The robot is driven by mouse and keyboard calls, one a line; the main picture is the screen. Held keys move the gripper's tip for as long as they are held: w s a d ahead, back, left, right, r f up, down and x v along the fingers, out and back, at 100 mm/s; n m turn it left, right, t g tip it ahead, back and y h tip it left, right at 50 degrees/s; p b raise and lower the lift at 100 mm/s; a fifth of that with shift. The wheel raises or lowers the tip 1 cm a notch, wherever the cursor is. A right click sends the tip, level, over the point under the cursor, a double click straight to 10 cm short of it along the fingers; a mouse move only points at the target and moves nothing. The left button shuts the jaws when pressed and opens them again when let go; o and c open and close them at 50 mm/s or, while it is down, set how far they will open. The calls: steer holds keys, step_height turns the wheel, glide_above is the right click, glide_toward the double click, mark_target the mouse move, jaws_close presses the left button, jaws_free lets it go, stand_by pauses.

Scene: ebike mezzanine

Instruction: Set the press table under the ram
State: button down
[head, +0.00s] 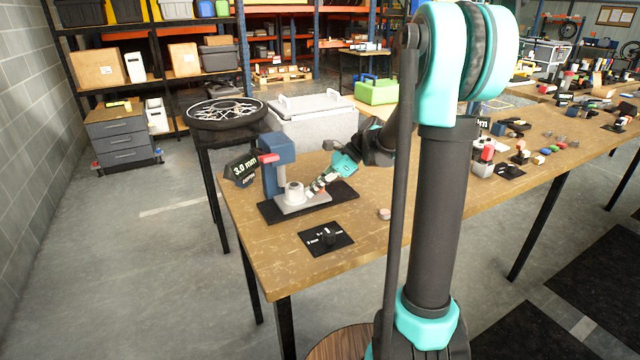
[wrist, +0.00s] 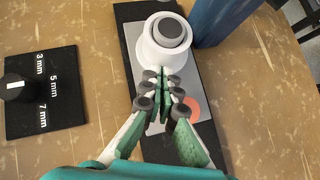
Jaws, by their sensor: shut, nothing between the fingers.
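The press stands near the left end of the workbench: a blue column (head: 270,178) on a long black base (head: 345,191), its blue head above. The grey press table (head: 305,204) lies on the base and carries a white round piece (head: 294,190) with a grey top. In the wrist view, the press table (wrist: 203,109) shows an orange disc (wrist: 191,108) partly behind my fingers, and the white piece (wrist: 149,54) is just beyond the fingertips. My gripper (head: 314,189) is shut and empty, low over the table beside the white piece; contact is unclear. It also shows in the wrist view (wrist: 165,78).
A black display (head: 243,168) reads 3.0 mm. A black dial plate (head: 326,238) marked 3, 5 and 7 mm lies in front of the press. A small round piece (head: 384,213) lies to its right. A grey case (head: 310,118) and wheel (head: 226,112) stand behind.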

mark_target(301, 191)
steer(key=shift+a, duration=0.1)
steer(key=shift+s+a, duration=0.3)
steer(key=shift+a, duration=0.35)
steer(key=shift+s+a, duration=0.3)
steer(key=shift+a, duration=0.4)
steer(key=shift+s+a, duration=0.3)
steer(key=shift+a, duration=0.35)
steer(key=shift+r, duration=0.1)
